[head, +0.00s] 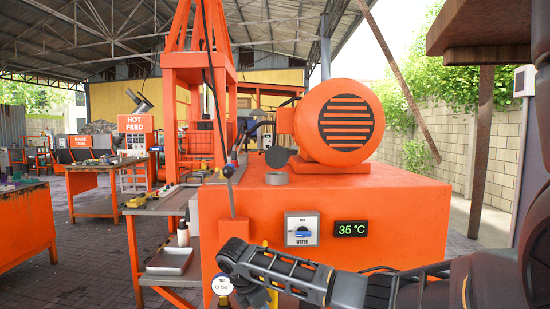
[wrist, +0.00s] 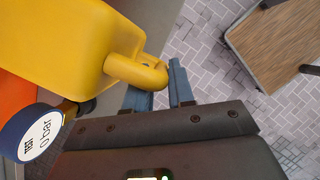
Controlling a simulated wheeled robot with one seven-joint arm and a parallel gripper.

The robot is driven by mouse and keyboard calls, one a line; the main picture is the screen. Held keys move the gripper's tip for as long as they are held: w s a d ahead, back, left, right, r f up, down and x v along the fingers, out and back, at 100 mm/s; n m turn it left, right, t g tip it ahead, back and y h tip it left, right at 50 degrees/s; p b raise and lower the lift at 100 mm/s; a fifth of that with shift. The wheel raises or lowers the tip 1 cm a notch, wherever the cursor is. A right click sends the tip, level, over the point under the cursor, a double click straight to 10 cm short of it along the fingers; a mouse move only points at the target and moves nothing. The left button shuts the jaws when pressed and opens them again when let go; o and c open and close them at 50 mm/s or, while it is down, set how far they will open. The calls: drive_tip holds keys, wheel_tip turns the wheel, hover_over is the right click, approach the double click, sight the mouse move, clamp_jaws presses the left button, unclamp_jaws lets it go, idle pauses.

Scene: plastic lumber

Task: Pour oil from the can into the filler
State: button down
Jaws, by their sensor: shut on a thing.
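A yellow oil can (wrist: 60,45) fills the upper left of the wrist view, with its rounded handle (wrist: 138,72) pointing at my fingers. My gripper (wrist: 160,86) has its blue-grey fingers at the end of this handle, shut on it. The can's spout and opening are out of the wrist view. In the head view my dark arm crosses the lower right and hides the gripper; yellow parts (head: 272,292) show behind the arm, but I cannot tell whether they are the can. A short grey cylinder (head: 277,178) stands on the orange machine; I cannot tell whether it is the filler.
The orange machine (head: 370,210) carries a large motor (head: 330,122), a switch (head: 302,229) and a 35 °C display (head: 351,229). A workbench with a tray (head: 169,261) stands left.

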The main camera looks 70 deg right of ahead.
drive_tip(key=shift+r+p, duration=1.25)
drive_tip(key=shift+p, duration=0.05)
